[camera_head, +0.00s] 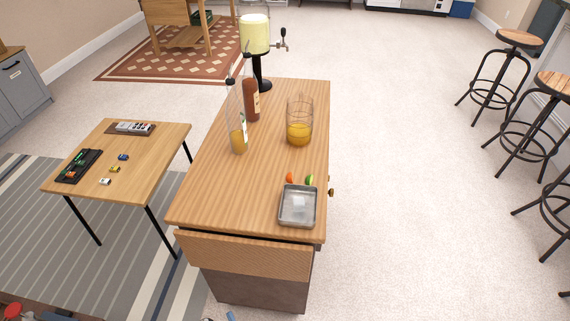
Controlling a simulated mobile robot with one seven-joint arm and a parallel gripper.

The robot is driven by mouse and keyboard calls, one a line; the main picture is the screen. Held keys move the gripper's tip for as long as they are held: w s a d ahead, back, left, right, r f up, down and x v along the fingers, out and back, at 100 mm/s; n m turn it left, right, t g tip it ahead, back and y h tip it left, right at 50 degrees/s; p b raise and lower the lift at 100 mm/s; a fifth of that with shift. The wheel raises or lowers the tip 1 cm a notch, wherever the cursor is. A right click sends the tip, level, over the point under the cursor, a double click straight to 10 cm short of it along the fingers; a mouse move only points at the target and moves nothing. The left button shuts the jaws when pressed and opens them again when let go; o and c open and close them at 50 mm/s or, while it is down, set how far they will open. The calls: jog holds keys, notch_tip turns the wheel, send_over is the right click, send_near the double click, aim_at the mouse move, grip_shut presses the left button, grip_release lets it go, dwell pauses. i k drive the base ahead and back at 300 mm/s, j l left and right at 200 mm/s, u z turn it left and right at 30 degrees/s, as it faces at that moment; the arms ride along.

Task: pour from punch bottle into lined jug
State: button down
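A tall clear bottle (237,132) with amber liquid in its lower part and a label stands upright on the wooden cabinet top; it looks like the punch bottle. A wide clear glass jug (299,113) stands to its right, apart from it, with orange-yellow liquid in its lower part; it looks like the lined jug. A line shows around it above the liquid, but fine markings are too small to read. My gripper is not in view.
A brown bottle (252,103) stands close behind the clear bottle. A drink dispenser (255,36) stands at the cabinet's far end. A metal tray (298,219), an orange piece (290,177) and a green piece (309,180) lie at the near right. A low table (140,165) stands left.

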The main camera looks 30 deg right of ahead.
aim_at(299, 116)
jog(key=u, duration=1)
jog(key=l+u, duration=0.35)
jog(key=k+l+u, duration=0.3)
jog(key=k+l, duration=0.15)
jog(key=l, duration=0.25)
jog(key=k+l, duration=0.15)
jog(key=l, duration=0.2)
jog(key=k+l, duration=0.15)
jog(key=l, duration=0.25)
jog(key=k+l, duration=0.1)
jog(key=l, duration=0.25)
jog(key=k+l, duration=0.15)
jog(key=l, duration=0.25)
jog(key=k+l, duration=0.15)
jog(key=l, duration=0.2)
jog(key=k+l, duration=0.15)
jog(key=l, duration=0.25)
jog(key=k+l, duration=0.15)
jog(key=l, duration=0.2)
